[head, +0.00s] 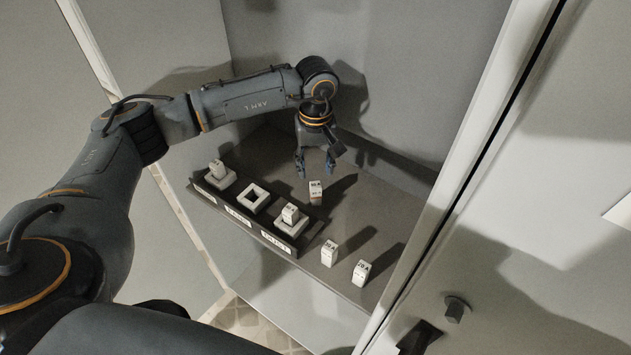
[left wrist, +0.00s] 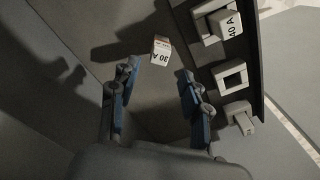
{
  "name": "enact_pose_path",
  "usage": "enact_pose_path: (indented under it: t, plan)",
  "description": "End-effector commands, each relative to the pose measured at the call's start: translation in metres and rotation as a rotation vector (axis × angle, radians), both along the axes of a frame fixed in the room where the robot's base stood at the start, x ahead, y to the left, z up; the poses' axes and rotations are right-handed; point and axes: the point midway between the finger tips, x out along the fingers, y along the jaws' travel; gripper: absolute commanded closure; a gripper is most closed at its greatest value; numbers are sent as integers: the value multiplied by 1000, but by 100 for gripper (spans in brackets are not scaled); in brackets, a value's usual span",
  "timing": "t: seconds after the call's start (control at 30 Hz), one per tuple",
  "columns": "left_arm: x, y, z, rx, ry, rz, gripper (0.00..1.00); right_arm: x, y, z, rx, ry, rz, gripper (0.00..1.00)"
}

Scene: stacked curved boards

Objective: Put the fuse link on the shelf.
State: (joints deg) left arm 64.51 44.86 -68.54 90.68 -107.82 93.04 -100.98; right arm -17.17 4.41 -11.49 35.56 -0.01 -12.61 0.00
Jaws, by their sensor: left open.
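Three white block-shaped fuse links stand loose on the grey shelf (head: 345,215) inside the cabinet: one near my gripper (head: 315,191), one further front (head: 329,253) and one at the front right (head: 361,272). My left gripper (head: 316,165) is open and empty, pointing down just behind the nearest link. In the left wrist view, a link marked 30 A (left wrist: 161,50) stands beyond the open fingertips (left wrist: 159,80), not touching them. Which link the task means cannot be told.
A dark labelled strip (head: 240,215) on the shelf's left carries three white square sockets. The middle socket (head: 265,200) is empty; the left one (head: 217,169) and right one (head: 290,214) hold links. The cabinet's right edge (head: 470,165) stands close to the shelf.

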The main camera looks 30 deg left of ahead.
Motion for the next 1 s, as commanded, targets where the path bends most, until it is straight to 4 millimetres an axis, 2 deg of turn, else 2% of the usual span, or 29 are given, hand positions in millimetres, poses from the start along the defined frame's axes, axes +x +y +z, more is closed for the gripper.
enact_pose_path:
  t: [0.2, 0.33, 1.0]
  plan:
    - [1, 0, 39, 0, -3, 0, 53, 0, 0, -11, 0, 0, 0, 60]
    - [0, 0, 51, -1, -1, 0, 53, 0, -1, -13, -1, 1, 1, 60]
    - [0, 0, 55, 0, 0, 0, 53, 0, -5, -12, -6, 1, 1, 60]
